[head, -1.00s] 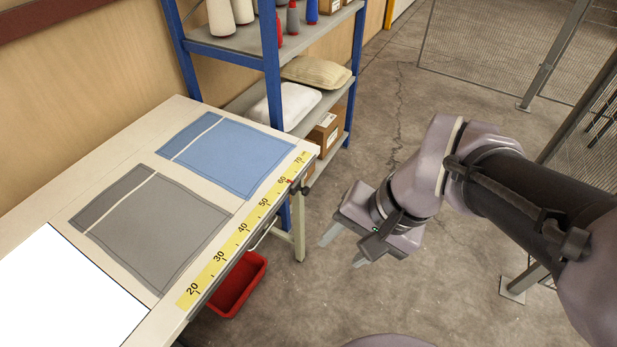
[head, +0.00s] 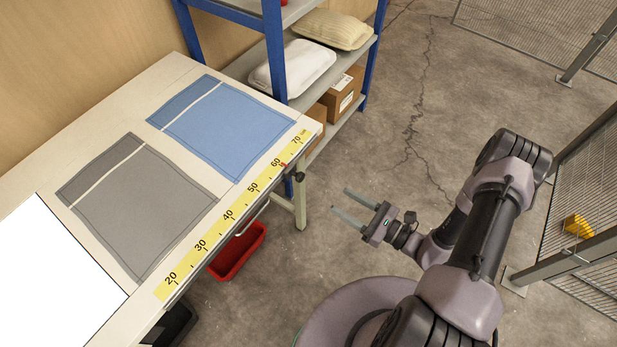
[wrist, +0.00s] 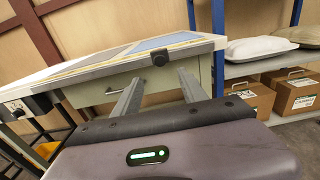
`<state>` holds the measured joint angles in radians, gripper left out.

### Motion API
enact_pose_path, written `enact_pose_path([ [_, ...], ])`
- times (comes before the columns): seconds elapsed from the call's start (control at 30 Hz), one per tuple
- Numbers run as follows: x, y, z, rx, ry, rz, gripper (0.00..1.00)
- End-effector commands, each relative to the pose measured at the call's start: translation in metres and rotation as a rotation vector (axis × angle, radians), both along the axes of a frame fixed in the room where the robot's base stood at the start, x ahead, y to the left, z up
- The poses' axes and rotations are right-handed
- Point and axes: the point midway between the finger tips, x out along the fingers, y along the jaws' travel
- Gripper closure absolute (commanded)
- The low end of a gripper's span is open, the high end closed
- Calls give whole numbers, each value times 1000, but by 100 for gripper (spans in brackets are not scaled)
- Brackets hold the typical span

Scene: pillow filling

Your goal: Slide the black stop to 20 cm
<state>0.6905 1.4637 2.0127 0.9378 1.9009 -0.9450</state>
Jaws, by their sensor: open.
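The black stop (head: 299,177) is a round dark knob on the table's right edge, with a small red mark (head: 284,166) beside the 60 on the yellow scale (head: 214,228). The scale runs from 20 at the near end to 70 at the far end. The stop also shows in the wrist view (wrist: 160,58), on the table's front edge just beyond my fingertips. My gripper (head: 340,200) is open and empty. It hangs over the floor to the right of the stop, fingers pointing at the table and apart from it.
A grey cloth (head: 140,210) and a blue cloth (head: 222,130) lie on the table. A red bin (head: 238,252) stands below its edge. A blue shelf with pillows (head: 294,68) and boxes is beyond. Mesh fencing (head: 580,200) is at right. The floor between gripper and table is clear.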

Motion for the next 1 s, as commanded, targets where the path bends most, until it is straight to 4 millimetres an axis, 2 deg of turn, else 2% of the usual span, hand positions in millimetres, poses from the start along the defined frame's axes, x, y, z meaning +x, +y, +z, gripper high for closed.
enact_pose_path([
  [0.03,8,15,-3,-2,-1,10,50],
  [0.2,40,56,-3,-1,-2,12,50],
  [0.4,67,89,-1,-2,-2,8,50],
  [0.57,76,100,0,-1,-1,4,50],
  [0.83,77,101,0,-1,-1,4,50],
  [1.0,77,101,0,-1,0,4,84],
])
